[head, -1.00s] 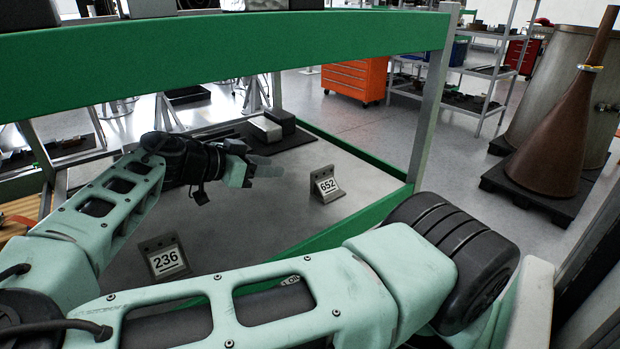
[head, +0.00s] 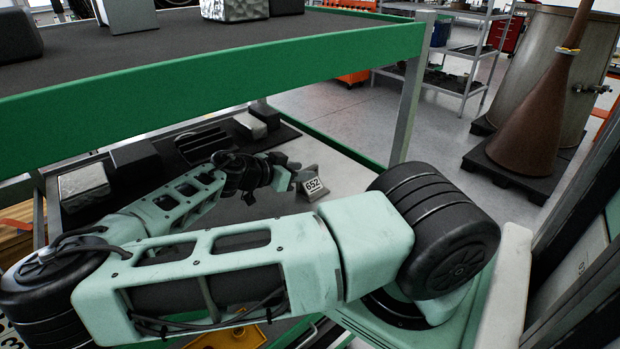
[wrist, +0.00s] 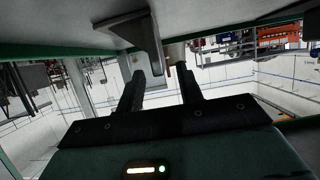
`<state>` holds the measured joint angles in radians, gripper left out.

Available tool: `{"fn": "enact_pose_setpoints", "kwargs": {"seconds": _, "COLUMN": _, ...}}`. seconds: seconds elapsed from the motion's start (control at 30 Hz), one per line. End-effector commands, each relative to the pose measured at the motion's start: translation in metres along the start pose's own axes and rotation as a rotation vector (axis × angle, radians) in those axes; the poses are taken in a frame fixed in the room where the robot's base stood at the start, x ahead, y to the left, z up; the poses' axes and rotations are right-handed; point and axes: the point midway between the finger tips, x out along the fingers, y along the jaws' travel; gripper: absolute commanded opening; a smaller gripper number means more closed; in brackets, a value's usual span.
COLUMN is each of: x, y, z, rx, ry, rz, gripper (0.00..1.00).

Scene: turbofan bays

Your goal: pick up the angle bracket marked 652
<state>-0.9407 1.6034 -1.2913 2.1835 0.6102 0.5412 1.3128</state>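The angle bracket marked 652 (head: 312,186) is a grey metal piece with a white number label. It sits on the lower shelf of the green-framed rack, to the right of my gripper (head: 284,178) in the head view. In the wrist view the view is upside down, and a grey bracket (wrist: 146,42) hangs from the top, right by the fingertips. My gripper (wrist: 160,72) is open there, its two dark fingers apart. One edge of the bracket reaches down toward the gap between them. I cannot tell whether a finger touches it.
The rack's green upper shelf rail (head: 220,95) runs above my arm. Black and silver blocks (head: 84,186) lie on the lower shelf at left, with a dark tray (head: 202,143) behind. A metal post (head: 409,105) stands at the right corner. A brown cone (head: 530,120) stands beyond.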

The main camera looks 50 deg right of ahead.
Motion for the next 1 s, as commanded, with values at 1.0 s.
{"fn": "enact_pose_setpoints", "kwargs": {"seconds": 1.0, "x": 0.032, "y": -0.002, "z": 0.000, "rx": 0.001, "ry": -0.001, "rz": -0.002, "gripper": 0.00}}
